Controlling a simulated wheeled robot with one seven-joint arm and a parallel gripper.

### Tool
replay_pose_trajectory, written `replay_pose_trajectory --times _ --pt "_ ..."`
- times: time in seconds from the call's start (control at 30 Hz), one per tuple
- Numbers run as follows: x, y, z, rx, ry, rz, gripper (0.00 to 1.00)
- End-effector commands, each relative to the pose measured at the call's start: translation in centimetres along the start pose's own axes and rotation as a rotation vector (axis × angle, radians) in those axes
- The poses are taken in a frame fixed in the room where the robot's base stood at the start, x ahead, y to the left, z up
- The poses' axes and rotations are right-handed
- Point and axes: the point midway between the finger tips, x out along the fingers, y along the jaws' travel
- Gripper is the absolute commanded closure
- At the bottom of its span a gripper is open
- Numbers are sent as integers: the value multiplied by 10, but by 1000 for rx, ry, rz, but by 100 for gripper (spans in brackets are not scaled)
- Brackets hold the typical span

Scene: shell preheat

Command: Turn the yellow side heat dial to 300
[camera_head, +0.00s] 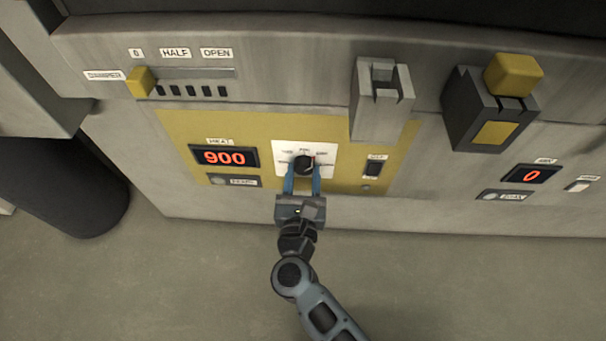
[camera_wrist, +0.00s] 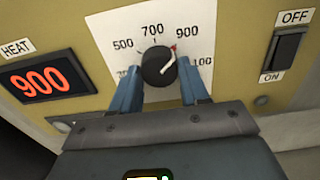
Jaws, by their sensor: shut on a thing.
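The yellow side panel (camera_head: 175,128) carries a black round heat dial (camera_head: 304,165) on a white scale plate. The low end of the scale is partly hidden by the left finger.
An on/off switch (camera_wrist: 287,48) sits right of the dial. A grey bracket (camera_head: 381,98) projects above the panel's right part. A yellow damper slider (camera_head: 141,82) is at upper left. A dark block with a yellow top (camera_head: 513,75) and a display reading 0 (camera_head: 531,174) are at right.

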Motion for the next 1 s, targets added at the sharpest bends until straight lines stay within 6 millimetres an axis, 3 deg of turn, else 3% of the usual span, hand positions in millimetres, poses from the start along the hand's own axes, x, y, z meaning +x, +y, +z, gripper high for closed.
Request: replay_pose_trajectory --times 0.2,0.57,1.0 --pt "0 0 0 0 0 1 85" --pt "0 0 1 -63 0 0 85" --pt "0 -1 3 -412 0 0 85"
